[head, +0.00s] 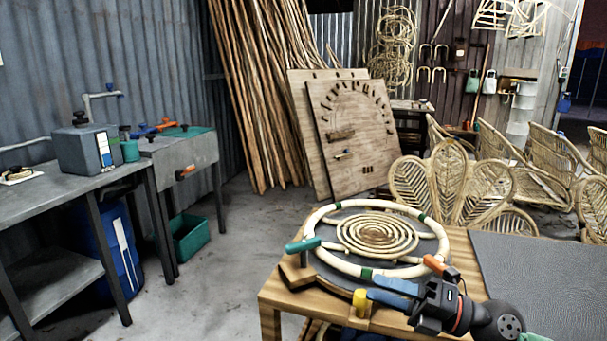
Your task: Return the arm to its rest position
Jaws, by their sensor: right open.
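My right gripper (380,289) shows at the lower right. Its blue fingers point left over the front edge of the wooden table (272,300), and nothing shows between them. The gap between the fingers is small in this view. On the table lies a round rattan ring (326,258) with green bands, around a flat rattan coil (375,233). The gripper is in front of the ring and apart from the coil. My left gripper is not in view.
A teal handle (303,245), an orange handle (434,264) and a yellow piece (361,303) are close to the ring. A dark mat (540,270) covers the table's right. Rattan chairs (455,185) stand behind. A grey bench (50,193) stands left, with open floor between.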

